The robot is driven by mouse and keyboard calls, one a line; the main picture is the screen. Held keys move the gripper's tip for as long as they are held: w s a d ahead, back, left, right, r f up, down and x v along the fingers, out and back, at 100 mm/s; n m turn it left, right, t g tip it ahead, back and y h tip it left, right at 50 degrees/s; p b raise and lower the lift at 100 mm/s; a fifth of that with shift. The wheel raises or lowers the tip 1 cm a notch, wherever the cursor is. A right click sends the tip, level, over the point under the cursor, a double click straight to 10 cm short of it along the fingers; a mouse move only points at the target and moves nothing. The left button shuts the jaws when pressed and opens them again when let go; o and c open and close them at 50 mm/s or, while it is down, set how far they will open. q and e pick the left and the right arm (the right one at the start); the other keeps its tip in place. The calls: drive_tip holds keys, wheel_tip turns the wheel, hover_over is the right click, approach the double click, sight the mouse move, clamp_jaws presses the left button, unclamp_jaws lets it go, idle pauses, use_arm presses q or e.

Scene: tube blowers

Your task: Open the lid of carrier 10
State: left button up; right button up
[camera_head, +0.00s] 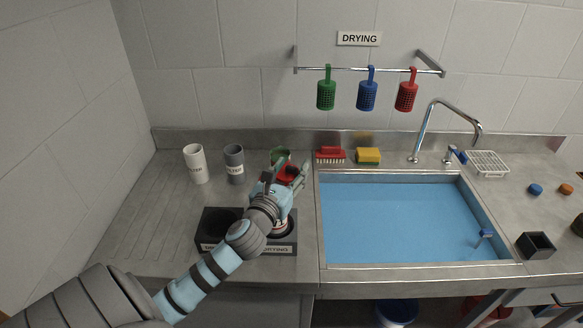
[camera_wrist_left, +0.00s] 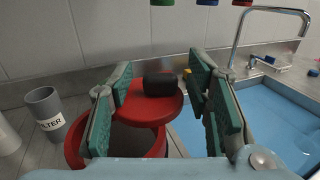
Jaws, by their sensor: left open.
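A red carrier (camera_wrist_left: 76,138) stands below my left gripper, its round rim and dark interior partly showing. Its red lid (camera_wrist_left: 140,108) with a black knob (camera_wrist_left: 159,85) is off the opening at the front, raised toward the far side. Whether it is hinged there cannot be told. The lid also shows in the head view (camera_head: 287,173), partly hidden by my gripper. My left gripper (camera_head: 285,177) is open, with its green-padded fingers on either side of the lid in the left wrist view (camera_wrist_left: 160,105). The carrier's number is not readable. My right gripper is not in view.
A dark holder (camera_head: 206,228) sits under my arm. White (camera_head: 195,164) and grey (camera_head: 234,165) cups stand to the left. A red brush (camera_head: 330,156), yellow sponge (camera_head: 368,156) and water-filled sink (camera_head: 395,215) are to the right. Green, blue and red baskets hang on the rail (camera_head: 350,70).

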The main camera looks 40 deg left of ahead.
use_arm(q)
drive_tip(key=shift+w, duration=0.15)
drive_tip(key=c, duration=1.1)
clamp_jaws()
